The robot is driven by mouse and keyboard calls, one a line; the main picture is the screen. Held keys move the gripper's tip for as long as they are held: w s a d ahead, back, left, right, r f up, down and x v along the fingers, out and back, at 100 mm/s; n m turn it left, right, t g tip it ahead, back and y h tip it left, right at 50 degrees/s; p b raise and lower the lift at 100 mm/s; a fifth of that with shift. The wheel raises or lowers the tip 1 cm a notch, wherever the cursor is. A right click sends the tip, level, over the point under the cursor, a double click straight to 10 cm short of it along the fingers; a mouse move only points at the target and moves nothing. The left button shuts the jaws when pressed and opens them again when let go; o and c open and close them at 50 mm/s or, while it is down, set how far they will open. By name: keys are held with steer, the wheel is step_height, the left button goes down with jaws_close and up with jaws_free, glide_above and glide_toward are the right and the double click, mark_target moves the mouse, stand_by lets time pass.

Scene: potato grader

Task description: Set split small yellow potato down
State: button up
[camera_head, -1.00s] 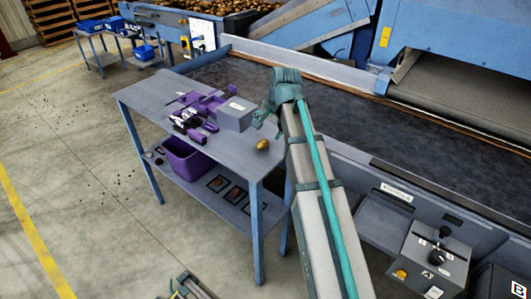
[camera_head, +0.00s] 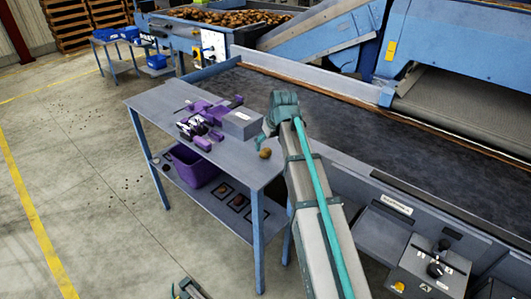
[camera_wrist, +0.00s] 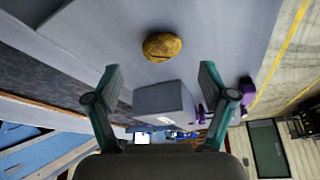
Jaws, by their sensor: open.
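The small yellow potato (camera_head: 265,153) lies on the grey tabletop near the table's right edge. In the wrist view the potato (camera_wrist: 162,46) shows a dark split line across its middle. It sits beyond my fingertips and between their lines, apart from both fingers. My gripper (camera_wrist: 158,78) is open and empty, with its two teal fingers spread wide. In the head view my gripper (camera_head: 262,140) is partly hidden by my arm, close to the potato.
A grey box (camera_head: 242,124) stands on the table (camera_head: 165,103) beside purple tools (camera_head: 203,118). A purple bin (camera_head: 192,166) and dark picture cards sit on the lower shelf. The dark conveyor belt (camera_head: 330,115) runs behind. The table's front part is clear.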

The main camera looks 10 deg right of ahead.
mark_target(266, 150)
steer(key=shift+p+x, duration=1.05)
steer(key=shift+x, duration=2.05)
steer(key=shift+a+r, duration=0.1)
steer(key=c, duration=1.3)
steer(key=shift+r, duration=0.1)
steer(key=shift+c, duration=0.2)
